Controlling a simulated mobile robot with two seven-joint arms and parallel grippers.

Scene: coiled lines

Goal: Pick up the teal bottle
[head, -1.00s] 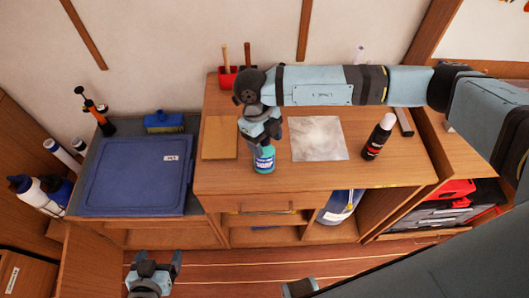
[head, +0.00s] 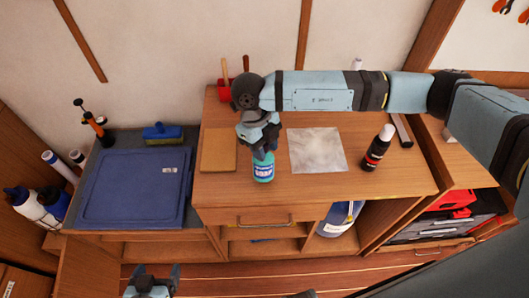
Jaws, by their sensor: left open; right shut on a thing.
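The teal bottle (head: 263,173) has a white label and stands upright near the front edge of the wooden cabinet top (head: 222,189). My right gripper (head: 263,153) comes down from above and is shut on its upper part, hiding its top. I cannot tell whether the base touches the wood. My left gripper (head: 152,273) is open and empty at the bottom of the view, below and left of the cabinet front.
A black bottle with a white cap (head: 377,149) stands to the right, beyond a grey sheet (head: 317,150). A tan board (head: 218,150) lies left of my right gripper. A blue lid (head: 130,188) covers the lower left counter. A red holder (head: 224,90) stands behind.

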